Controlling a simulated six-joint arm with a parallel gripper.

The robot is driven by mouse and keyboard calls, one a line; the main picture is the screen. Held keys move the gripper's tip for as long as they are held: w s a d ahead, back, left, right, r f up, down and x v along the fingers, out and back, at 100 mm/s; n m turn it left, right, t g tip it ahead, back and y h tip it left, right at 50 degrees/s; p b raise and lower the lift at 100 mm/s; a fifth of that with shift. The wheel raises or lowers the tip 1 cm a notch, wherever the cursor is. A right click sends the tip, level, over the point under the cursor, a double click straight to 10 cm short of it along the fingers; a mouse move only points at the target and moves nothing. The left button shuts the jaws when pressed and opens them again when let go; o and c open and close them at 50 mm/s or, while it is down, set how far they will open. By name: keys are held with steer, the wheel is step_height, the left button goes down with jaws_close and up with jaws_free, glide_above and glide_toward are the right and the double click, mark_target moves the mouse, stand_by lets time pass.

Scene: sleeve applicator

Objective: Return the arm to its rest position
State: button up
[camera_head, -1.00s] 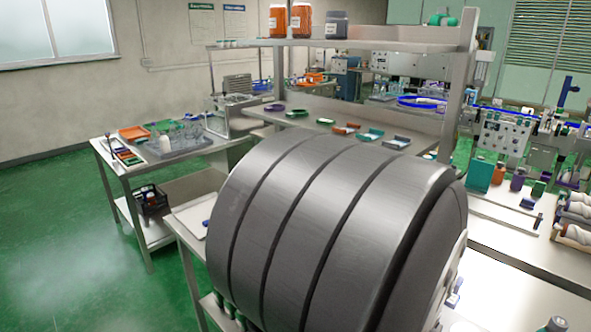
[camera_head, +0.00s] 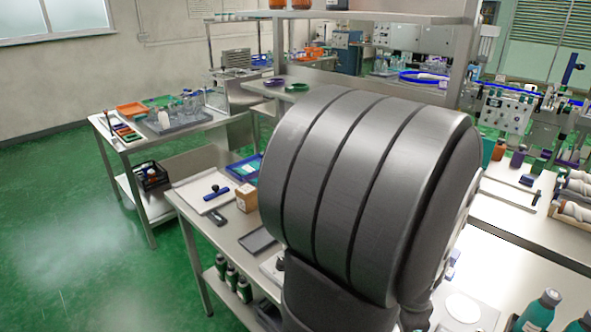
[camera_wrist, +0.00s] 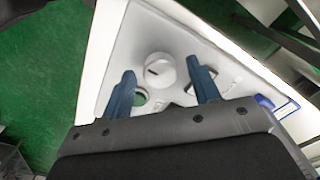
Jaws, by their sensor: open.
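My gripper (camera_wrist: 164,88) shows in the wrist view with its two blue fingers apart and nothing between them. Beyond the fingertips, a white round piece with a dark slot (camera_wrist: 160,69) sits on a pale panel (camera_wrist: 190,45). A round green-looking opening (camera_wrist: 140,97) lies by the left finger. In the head view my own large grey arm link fills the middle and hides my gripper and much of the bench behind it.
A steel bench (camera_head: 228,238) holds a blue-handled tool (camera_head: 216,193), a cardboard box (camera_head: 246,197) and a dark tray (camera_head: 258,240). Green bottles (camera_head: 232,277) stand on its lower shelf. Teal bottles (camera_head: 538,312) stand at lower right. Green floor (camera_head: 70,230) is open at left.

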steer(key=n, duration=0.5)
steer(key=shift+n, duration=0.3)
steer(key=n, duration=0.5)
stand_by(1.1)
steer(key=o, duration=0.6)
steer(key=shift+w+d+r, duration=0.1)
steer(key=shift+r, duration=0.1)
steer(key=o, duration=0.4)
steer(key=w+d+r+n, duration=0.1)
steer(key=r, duration=0.1)
steer(key=w+d+r+n, duration=0.1)
steer(key=r+n, duration=0.1)
steer(key=r, duration=0.1)
steer(key=w+d+r+n, duration=0.1)
steer(key=r+n, duration=0.1)
steer(key=r, duration=0.1)
steer(key=shift+w+d+r, duration=0.1)
steer(key=shift+w+r, duration=0.1)
steer(key=shift+w, duration=0.05)
steer(key=shift+c, duration=0.2)
step_height(320, 180, up, 22)
steer(key=d+f+n, duration=0.1)
steer(key=n, duration=1.1)
step_height(320, 180, down, 9)
steer(key=shift+w+f, duration=0.2)
steer(key=shift+w, duration=0.25)
